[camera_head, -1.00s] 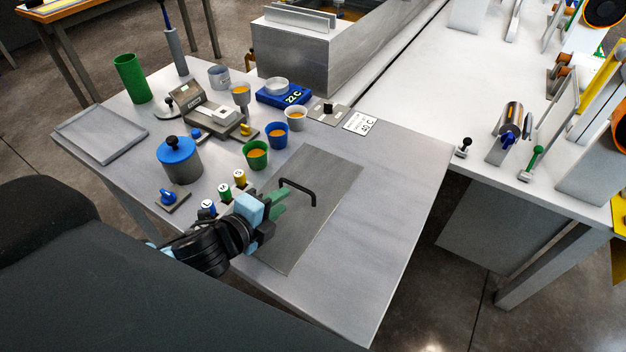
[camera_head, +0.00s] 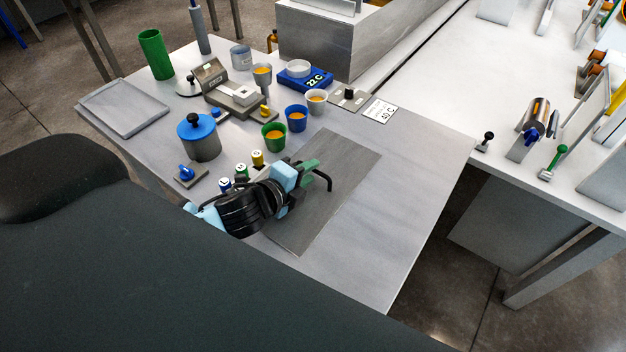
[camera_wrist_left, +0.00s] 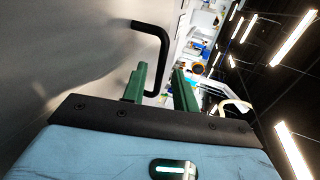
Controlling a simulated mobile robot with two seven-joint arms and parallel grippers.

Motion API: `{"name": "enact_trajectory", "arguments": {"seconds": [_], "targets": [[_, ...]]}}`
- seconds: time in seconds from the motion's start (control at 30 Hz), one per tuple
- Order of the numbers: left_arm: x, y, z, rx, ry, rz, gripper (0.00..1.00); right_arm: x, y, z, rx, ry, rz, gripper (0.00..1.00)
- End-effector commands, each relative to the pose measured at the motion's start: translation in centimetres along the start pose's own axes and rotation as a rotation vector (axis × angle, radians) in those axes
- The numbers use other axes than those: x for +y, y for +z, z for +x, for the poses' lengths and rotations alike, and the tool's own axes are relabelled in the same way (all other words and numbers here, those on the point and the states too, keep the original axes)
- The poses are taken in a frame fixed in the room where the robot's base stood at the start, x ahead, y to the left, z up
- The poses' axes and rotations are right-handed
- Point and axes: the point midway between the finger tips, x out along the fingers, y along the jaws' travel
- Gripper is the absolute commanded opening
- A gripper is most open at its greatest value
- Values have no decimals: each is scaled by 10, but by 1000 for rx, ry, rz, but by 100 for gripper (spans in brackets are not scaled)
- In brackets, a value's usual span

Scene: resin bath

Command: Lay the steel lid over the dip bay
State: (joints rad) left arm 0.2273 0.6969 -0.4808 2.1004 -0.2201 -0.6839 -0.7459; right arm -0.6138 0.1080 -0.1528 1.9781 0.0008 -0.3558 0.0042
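The steel lid (camera_head: 340,170) is a flat grey plate lying on the steel table. Its black bar handle (camera_head: 329,182) stands up from it and also shows in the left wrist view (camera_wrist_left: 164,48). My left gripper (camera_head: 308,170) is low over the lid, with its green fingers at the handle. In the left wrist view its fingers (camera_wrist_left: 160,85) are apart, and the lower end of the handle shows in line with the gap between them. I cannot tell whether they touch it. A steel-walled tank (camera_head: 325,50) stands at the back; I cannot tell whether it is the dip bay. My right gripper is out of view.
Several cups, including a green cup (camera_head: 274,137) and a blue cup (camera_head: 296,118), stand behind the lid. A blue-lidded pot (camera_head: 201,140) and small labelled vials (camera_head: 241,172) are left of it. The table's right side (camera_head: 420,180) is clear.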

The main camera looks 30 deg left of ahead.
Motion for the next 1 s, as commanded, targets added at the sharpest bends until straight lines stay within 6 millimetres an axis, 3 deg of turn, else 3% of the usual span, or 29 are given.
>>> {"name": "enact_trajectory", "arguments": {"seconds": [0.2,0.47,0.7,1.0], "targets": [[0,1,24,0,-2,0,29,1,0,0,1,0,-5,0],[0,0,26,2,-1,0,29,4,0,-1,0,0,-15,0],[0,1,26,1,-1,1,1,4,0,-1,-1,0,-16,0],[-1,1,26,1,-3,2,0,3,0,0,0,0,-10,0]]}}
